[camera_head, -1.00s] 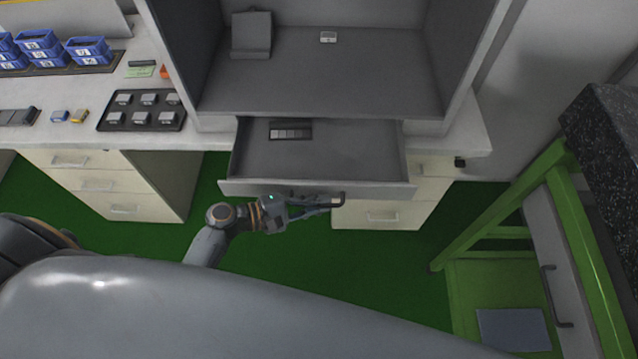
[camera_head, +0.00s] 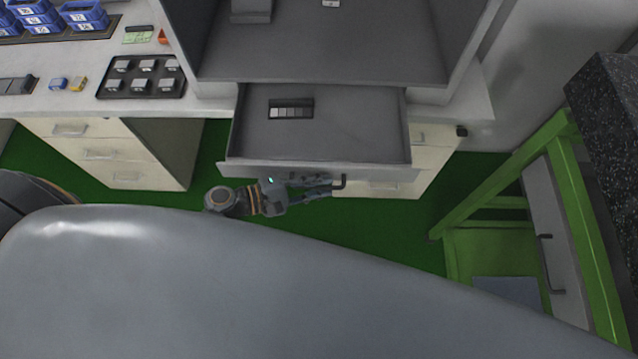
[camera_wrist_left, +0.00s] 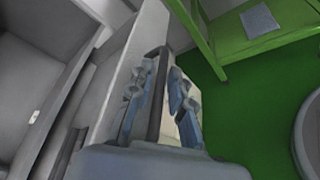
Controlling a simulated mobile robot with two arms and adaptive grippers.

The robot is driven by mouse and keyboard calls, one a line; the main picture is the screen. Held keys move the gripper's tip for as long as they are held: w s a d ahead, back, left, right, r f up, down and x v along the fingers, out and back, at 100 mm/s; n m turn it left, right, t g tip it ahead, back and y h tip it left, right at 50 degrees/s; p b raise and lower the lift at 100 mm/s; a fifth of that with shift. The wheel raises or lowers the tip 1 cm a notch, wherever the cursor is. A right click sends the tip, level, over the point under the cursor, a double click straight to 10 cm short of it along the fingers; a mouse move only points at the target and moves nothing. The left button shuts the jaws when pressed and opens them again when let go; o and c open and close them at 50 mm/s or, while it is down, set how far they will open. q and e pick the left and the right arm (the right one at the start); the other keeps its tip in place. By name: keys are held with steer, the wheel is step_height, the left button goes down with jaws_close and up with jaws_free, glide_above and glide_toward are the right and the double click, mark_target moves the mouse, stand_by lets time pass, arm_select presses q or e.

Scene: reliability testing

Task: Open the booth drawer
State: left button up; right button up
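The booth drawer (camera_head: 350,134) is pulled out below the grey booth (camera_head: 320,60), and its inside shows from above. Its dark handle (camera_head: 341,182) is on the drawer front; in the left wrist view the handle bar (camera_wrist_left: 156,105) runs between my fingers. My left gripper (camera_head: 328,185) is in front of the drawer front, its fingertips closed in on the handle from both sides. The gripper also shows in the left wrist view (camera_wrist_left: 162,70). The fingers hide part of the handle. My right gripper is not in view.
A dark strip of small blocks (camera_head: 291,110) lies in the drawer. White desk drawers (camera_head: 105,154) stand at the left. A green frame (camera_head: 505,190) with a dark top stands at the right. Green floor (camera_head: 390,215) is free in front of the booth.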

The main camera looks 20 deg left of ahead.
arm_select(q)
steer(key=v, duration=1.2)
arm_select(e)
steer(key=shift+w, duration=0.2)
arm_select(q)
steer(key=s+a+f+m+g+y, duration=0.1)
steer(key=s+f+g+y, duration=0.25)
steer(key=f, duration=0.85)
steer(key=s+a+f+m+g+y, duration=0.1)
steer(key=s+f+m+g+y, duration=0.3)
steer(key=f, duration=0.9)
steer(key=s+a+f+m+y, duration=0.1)
steer(key=s+f+m+y, duration=0.4)
steer(key=s+f+m, duration=0.6)
steer(key=s+f, duration=0.3)
steer(key=s, duration=0.1)
steer(key=shift+s+f+g, duration=0.25)
steer(key=shift+f+g, duration=0.05)
steer(key=shift+g, duration=0.05)
